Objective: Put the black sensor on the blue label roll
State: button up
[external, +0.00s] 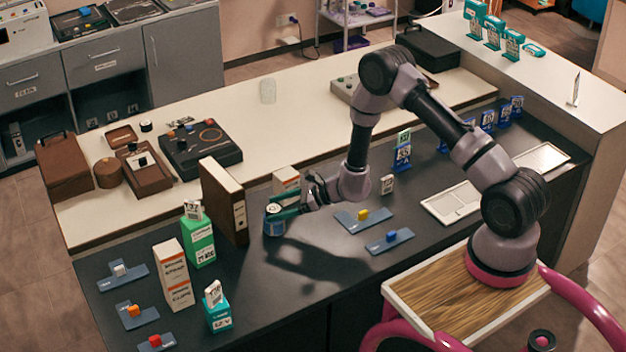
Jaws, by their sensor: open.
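The blue label roll (273,226) stands upright on the dark counter, left of the picture's middle, with a pale top. My gripper (277,206) is at the roll's upper part, its teal fingers spread and pointing left. The fingers hide part of the roll's top, and I cannot tell whether they touch it. I cannot make out the black sensor for certain; any small dark thing between the fingers is too small to tell.
A brown binder (224,200) stands close left of the roll, and a white-and-orange box (286,180) close behind. Blue plates with a yellow block (362,214) and a blue block (391,237) lie to the right. The counter before the roll is clear.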

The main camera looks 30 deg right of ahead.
jog(key=v, duration=1)
jog(key=s+r+n+g+y, duration=0.1)
jog(key=s+r+n+g, duration=0.35)
jog(key=r, duration=0.75)
jog(key=s+r+n+g, duration=0.1)
jog(key=s+r+n, duration=0.5)
jog(key=r, duration=0.7)
jog(key=s+d+r+n+t+h, duration=0.5)
jog(key=s+d+r+n+h, duration=0.5)
jog(key=s+d+r, duration=0.5)
jog(key=s+d, duration=0.2)
jog(key=shift+s+r, duration=0.25)
jog(key=shift+s, duration=0.05)
